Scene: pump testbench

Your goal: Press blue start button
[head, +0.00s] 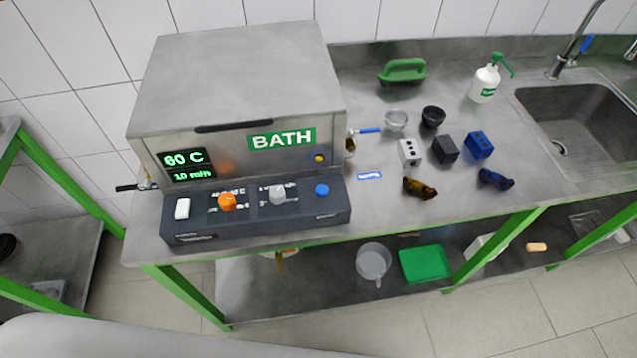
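The blue start button (322,190) is a round blue knob-like button at the right end of the dark control panel (300,222). The panel sits along the front of the grey metal bath unit (235,85). To its left on the panel are a grey knob (278,194), an orange knob (227,201) and a white switch (182,209). The bath display (187,165) reads 60 C and 10 min. Nothing covers the blue button. Neither of my grippers shows in the head view.
Right of the bath, the steel table carries small white (409,152), black (445,149) and blue (479,145) blocks, bowls, a green-capped bottle (485,84) and a sink (580,120). A shelf below holds a green tray (425,264). Space before the panel is clear.

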